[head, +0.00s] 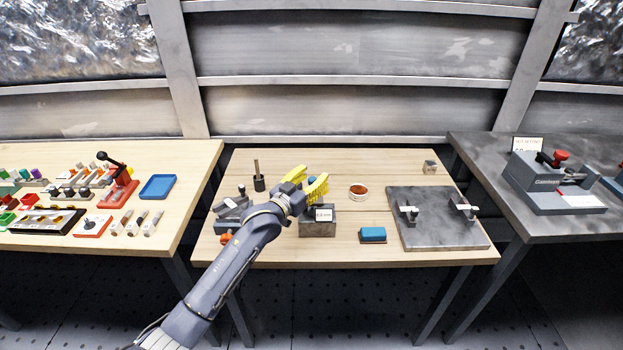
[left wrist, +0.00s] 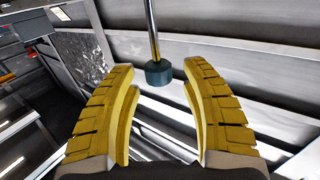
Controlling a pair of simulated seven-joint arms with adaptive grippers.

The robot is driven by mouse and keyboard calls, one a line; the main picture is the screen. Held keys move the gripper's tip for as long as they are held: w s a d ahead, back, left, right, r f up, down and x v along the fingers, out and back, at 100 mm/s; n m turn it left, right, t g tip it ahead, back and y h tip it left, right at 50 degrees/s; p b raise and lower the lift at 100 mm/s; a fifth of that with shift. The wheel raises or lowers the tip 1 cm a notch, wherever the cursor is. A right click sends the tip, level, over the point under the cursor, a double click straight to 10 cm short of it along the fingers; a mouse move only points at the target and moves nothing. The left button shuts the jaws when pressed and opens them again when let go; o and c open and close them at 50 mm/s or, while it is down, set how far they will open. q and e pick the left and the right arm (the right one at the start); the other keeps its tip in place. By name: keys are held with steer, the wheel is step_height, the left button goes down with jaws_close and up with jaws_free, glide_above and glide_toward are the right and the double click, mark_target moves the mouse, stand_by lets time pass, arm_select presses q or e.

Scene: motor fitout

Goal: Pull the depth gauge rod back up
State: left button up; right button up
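My left gripper (head: 313,180) has yellow fingers and is over the middle table, above a grey block (head: 318,229) with a small white readout. In the left wrist view the fingers of the left gripper (left wrist: 158,72) are open, with a wide gap. A shiny metal rod (left wrist: 151,30) with a dark blue-grey knob (left wrist: 158,75) shows in that gap. Neither finger touches the knob; I cannot tell how deep it is between the tips. The left wrist picture appears upside down, with the knob at the rod's upper end. The gripper hides the rod in the head view. My right gripper is out of view.
A dark upright holder (head: 259,184) with a brown stick stands behind my left wrist. A round copper-coloured part (head: 358,191), a blue block (head: 373,235) and a grey plate (head: 440,234) with two fixtures lie to the right. Side tables hold other parts.

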arm_select(q)
steer(key=v, duration=1.2)
steer(key=shift+f, duration=0.1)
stand_by(0.4)
